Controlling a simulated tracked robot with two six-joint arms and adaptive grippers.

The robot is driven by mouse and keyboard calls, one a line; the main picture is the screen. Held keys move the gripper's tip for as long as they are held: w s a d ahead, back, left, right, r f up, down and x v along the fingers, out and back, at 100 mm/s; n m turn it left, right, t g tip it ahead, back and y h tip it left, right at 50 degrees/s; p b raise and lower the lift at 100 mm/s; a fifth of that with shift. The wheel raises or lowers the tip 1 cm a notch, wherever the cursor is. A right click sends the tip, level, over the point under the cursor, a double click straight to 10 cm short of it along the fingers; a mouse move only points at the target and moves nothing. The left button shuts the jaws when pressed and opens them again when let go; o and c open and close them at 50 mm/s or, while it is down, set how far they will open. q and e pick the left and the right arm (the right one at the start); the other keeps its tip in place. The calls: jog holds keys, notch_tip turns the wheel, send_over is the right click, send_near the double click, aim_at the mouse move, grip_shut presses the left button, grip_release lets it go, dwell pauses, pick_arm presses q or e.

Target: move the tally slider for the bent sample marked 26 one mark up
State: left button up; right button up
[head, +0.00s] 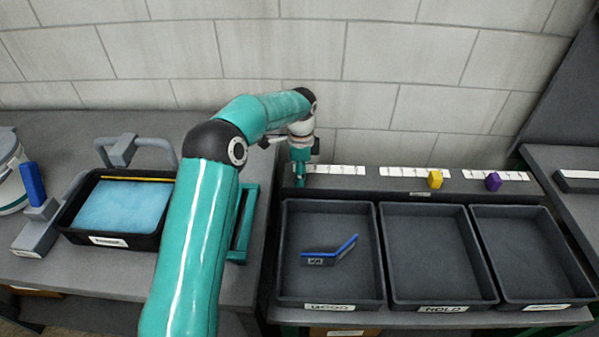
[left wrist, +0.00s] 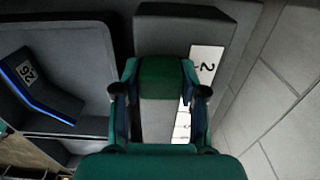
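The bent sample (head: 318,257), dark with a blue edge, lies in the left tray (head: 284,240). In the left wrist view the sample (left wrist: 42,92) shows the mark 26. My left gripper (head: 300,168) points down at the left end of the tally rail, over the left marked strip (head: 335,170). In the left wrist view a dark green slider (left wrist: 163,78) sits between the fingers of my left gripper (left wrist: 160,80), which appear to touch it on both sides. In the head view the gripper largely hides that slider. My right gripper is out of view.
A yellow slider (head: 435,180) and a purple slider (head: 493,182) stand at the other strips. The middle tray (head: 435,255) and right tray (head: 525,250) are empty. A black bin with blue foam (head: 125,205) stands left. The block wall rises close behind the rail.

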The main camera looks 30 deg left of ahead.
aim_at(315, 181)
pick_arm(q)
grip_shut()
jog(key=shift+w+d+p, duration=0.35)
jog(key=shift+w+d, duration=0.25)
jog(key=shift+d, duration=0.3)
jog(key=shift+w+d+p, duration=0.35)
jog(key=shift+w+d, duration=0.2)
jog(key=shift+d, duration=0.3)
jog(key=o, duration=0.6)
grip_release()
jog(key=shift+a, duration=0.1)
jog(key=shift+o, duration=0.2)
jog(key=shift+r, duration=0.15)
notch_tip(315, 181, up, 12)
jog(key=shift+f, duration=0.2)
jog(key=shift+s, duration=0.1)
